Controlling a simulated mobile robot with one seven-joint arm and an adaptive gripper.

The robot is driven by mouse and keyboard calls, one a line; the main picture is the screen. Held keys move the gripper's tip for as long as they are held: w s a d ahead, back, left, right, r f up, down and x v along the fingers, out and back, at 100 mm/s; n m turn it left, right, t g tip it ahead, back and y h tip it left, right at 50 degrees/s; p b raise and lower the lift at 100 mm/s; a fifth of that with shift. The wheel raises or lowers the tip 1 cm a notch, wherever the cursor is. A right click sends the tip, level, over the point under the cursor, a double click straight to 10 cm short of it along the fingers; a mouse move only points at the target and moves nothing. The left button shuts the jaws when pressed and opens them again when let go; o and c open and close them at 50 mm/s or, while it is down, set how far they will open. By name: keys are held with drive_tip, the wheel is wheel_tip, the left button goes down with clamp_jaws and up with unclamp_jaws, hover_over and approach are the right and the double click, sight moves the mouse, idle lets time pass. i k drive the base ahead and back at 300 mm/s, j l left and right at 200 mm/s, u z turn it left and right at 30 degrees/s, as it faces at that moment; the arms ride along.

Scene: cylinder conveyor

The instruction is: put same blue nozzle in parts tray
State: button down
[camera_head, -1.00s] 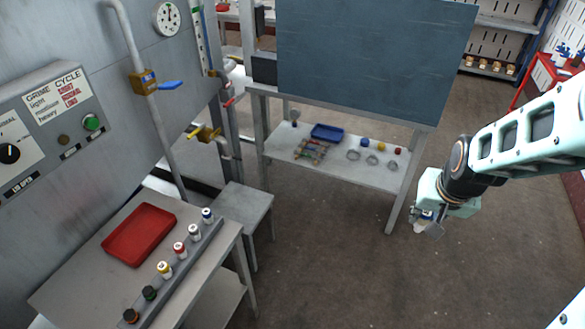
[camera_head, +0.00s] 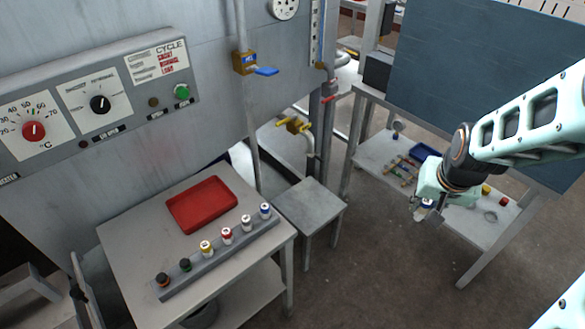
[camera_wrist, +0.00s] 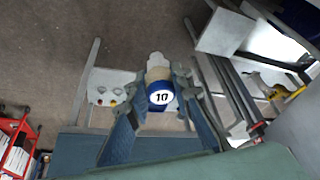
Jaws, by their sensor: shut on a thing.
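My gripper (camera_head: 424,208) is shut on a blue nozzle (camera_wrist: 159,97), a white and blue piece with a "10" on its end face. In the wrist view the two fingers press on it from both sides. The gripper hangs in the air at the right of the head view, well away from the left table. A red tray (camera_head: 202,204) lies empty on that table. A second blue-marked nozzle (camera_head: 265,210) stands at the right end of a grey rack beside the tray.
The rack (camera_head: 217,262) also holds white, red, yellow, green and orange-marked nozzles. A grey stool (camera_head: 309,207) stands right of the table. A low shelf (camera_head: 378,154) under a dark board (camera_head: 462,70) carries a blue tray (camera_head: 424,153). A control panel is at left.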

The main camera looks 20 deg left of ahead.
sight(203, 206)
drive_tip(key=i+u, duration=0.1)
drive_tip(key=u, duration=0.3)
drive_tip(key=i+u, duration=0.1)
drive_tip(key=u, duration=0.3)
drive_tip(key=i+l+u, duration=0.1)
drive_tip(key=u, duration=0.35)
drive_tip(key=i+l+u, duration=0.1)
drive_tip(key=u, duration=0.3)
drive_tip(key=l+u, duration=0.15)
drive_tip(key=u, duration=0.25)
drive_tip(key=i+l+u, duration=0.15)
drive_tip(key=u, duration=0.2)
drive_tip(key=i+l+u, duration=0.3)
